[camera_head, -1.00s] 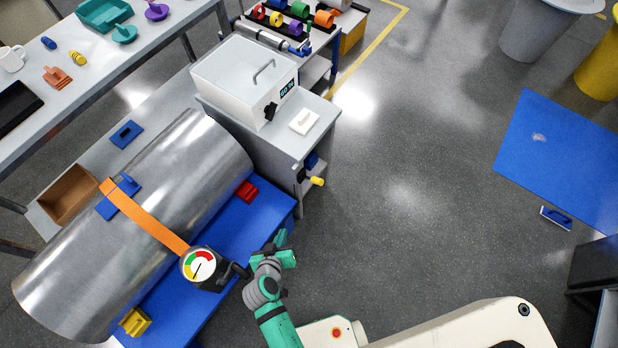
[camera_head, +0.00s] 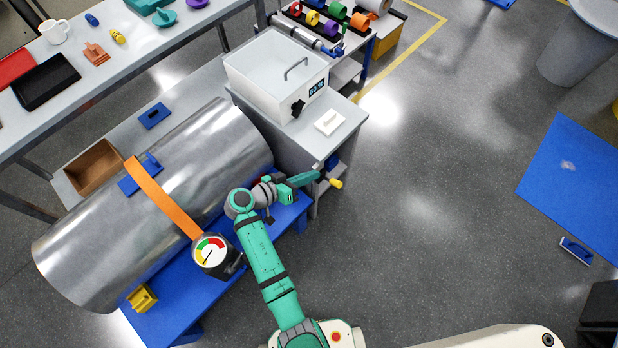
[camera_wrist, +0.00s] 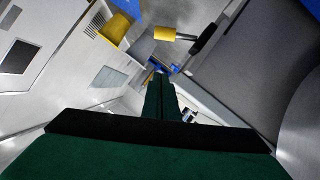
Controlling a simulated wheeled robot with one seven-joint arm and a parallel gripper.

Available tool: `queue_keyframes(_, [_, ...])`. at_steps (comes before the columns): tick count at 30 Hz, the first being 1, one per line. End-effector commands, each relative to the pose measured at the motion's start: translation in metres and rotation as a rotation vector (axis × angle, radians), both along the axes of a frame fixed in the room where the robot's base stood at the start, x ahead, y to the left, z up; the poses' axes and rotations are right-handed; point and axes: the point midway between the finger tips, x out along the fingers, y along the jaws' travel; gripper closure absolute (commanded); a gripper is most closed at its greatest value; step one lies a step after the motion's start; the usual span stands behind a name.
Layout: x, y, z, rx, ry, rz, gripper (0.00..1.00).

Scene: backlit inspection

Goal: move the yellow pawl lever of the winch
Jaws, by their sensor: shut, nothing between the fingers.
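A yellow cylindrical piece (camera_head: 336,183) on a short black arm sticks out from the side of the grey cabinet, below a blue fitting (camera_head: 331,162). I cannot tell whether it is the winch's pawl lever or a crank grip. It also shows in the wrist view (camera_wrist: 164,33), with its black arm (camera_wrist: 205,37) to the right. My gripper (camera_head: 311,178) is green, shut and empty, just left of the yellow piece. In the wrist view the shut fingers (camera_wrist: 160,88) point up the picture, below the yellow piece, with a gap between. Most of the winch is not clearly visible.
The grey cabinet (camera_head: 349,136) carries a white box (camera_head: 262,85) and a small white block (camera_head: 329,122). A large metal cylinder (camera_head: 105,240) with an orange strap (camera_head: 165,200) and a dial gauge (camera_head: 210,251) lies on the left. The floor right of the cabinet is free.

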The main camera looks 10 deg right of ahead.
Motion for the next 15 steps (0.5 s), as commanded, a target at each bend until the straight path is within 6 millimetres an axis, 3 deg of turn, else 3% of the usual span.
queue_keyframes(11, [0.027, -0.061, -0.027, 0.000, 0.002, -0.002, 1.00])
queue_keyframes(15, [0.015, -0.061, -0.045, 0.000, 0.004, 0.001, 1.00])
